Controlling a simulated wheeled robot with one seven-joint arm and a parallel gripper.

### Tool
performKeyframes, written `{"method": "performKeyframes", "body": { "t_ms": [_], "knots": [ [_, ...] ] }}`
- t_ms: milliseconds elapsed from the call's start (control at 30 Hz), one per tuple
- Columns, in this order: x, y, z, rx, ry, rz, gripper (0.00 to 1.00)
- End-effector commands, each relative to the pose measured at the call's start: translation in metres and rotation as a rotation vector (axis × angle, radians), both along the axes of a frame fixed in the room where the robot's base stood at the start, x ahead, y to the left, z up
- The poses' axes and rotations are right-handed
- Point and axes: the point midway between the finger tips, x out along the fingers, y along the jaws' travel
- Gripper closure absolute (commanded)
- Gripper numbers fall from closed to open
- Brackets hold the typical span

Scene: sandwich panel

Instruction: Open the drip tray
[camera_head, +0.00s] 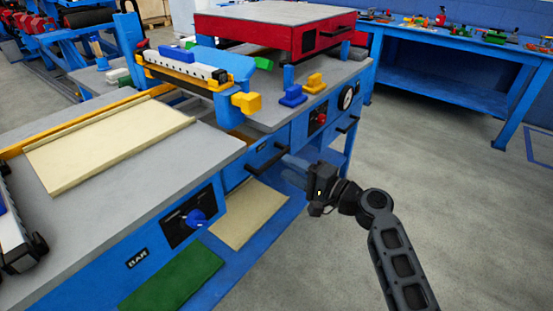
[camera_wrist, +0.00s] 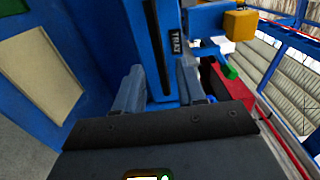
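The drip tray's blue front, labelled "TRAY" (camera_wrist: 177,43), is in the bench's front side and looks closed. In the wrist view the black handle (camera_wrist: 159,45) lies ahead, between the lines of my two blue-grey fingers. My gripper (camera_wrist: 160,72) is open, one finger on each side, with nothing held. The fingertips are close to the front; I cannot tell whether they touch it. The tray's inside is hidden.
Another black handle (camera_head: 348,124) and a round gauge (camera_head: 346,98) are right of the tray. A blue knob (camera_head: 197,218) is on the front at left. A lower shelf holds a beige panel (camera_head: 250,212) and a green panel (camera_head: 172,281). The grey floor at right is clear.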

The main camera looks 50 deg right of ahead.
Motion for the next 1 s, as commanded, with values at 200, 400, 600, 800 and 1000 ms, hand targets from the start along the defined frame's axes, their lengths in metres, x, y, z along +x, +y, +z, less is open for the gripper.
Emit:
{"method": "performKeyframes", "body": {
  "t_ms": [200,400,600,800,1000],
  "knots": [
    [0.035,0.002,0.001,-0.002,0.0,0.001,0.61],
    [0.055,0.003,0.0,-0.002,0.001,0.001,0.61],
    [0.059,0.002,0.0,-0.002,0.001,-0.001,0.61],
    [0.058,0.002,0.0,-0.003,0.001,-0.001,0.66],
    [0.058,0.002,0.0,-0.003,0.001,-0.001,0.86]
  ]
}}
